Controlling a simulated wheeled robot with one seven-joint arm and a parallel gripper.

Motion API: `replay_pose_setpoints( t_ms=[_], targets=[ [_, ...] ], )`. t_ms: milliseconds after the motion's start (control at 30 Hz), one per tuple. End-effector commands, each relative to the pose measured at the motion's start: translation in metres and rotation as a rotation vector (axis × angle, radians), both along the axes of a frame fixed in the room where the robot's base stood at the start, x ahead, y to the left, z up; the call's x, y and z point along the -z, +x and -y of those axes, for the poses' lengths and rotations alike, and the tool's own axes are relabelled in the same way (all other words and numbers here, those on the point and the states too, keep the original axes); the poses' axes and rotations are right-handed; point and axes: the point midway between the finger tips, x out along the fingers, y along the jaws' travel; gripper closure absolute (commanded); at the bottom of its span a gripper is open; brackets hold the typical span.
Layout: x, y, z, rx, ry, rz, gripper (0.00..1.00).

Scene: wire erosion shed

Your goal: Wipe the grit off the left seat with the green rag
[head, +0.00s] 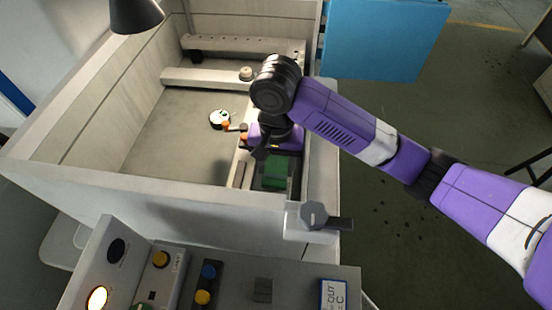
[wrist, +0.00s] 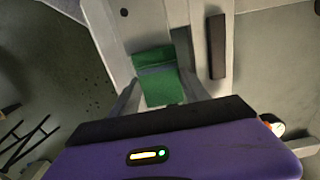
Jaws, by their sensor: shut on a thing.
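The green rag (head: 277,172) is low on the right-hand ledge of the machine tank in the head view. In the wrist view the rag (wrist: 160,78) lies between the fingers of my gripper (wrist: 160,95), which is shut on it. In the head view my gripper (head: 272,158) points down over the ledge, with its fingers partly hidden by its own body. The rag hangs against or rests on a grey surface; I cannot tell which. I cannot pick out the left seat for sure, and no grit can be made out.
A white round dial (head: 220,119) with orange parts is left of my gripper. Pale rails (head: 205,78) cross the tank behind. A grey knob (head: 314,214) stands on the front right corner. A button panel (head: 225,280) is in front. The tank floor (head: 175,140) is mostly clear.

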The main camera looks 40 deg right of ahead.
Motion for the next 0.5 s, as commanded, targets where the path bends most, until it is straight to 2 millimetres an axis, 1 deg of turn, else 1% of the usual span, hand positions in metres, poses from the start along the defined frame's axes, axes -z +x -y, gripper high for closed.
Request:
replay_pose_setpoints(
  t_ms=[33, 100, 367, 500],
  targets=[
    [-0.003, -0.004, -0.004, -0.002, 0.002, -0.002, 1.00],
    [-0.003, -0.009, -0.009, -0.004, 0.003, -0.004, 1.00],
    [0.000, -0.017, -0.018, -0.008, 0.002, -0.005, 1.00],
    [0.001, -0.025, -0.026, -0.010, 0.002, -0.005, 1.00]
  ],
)
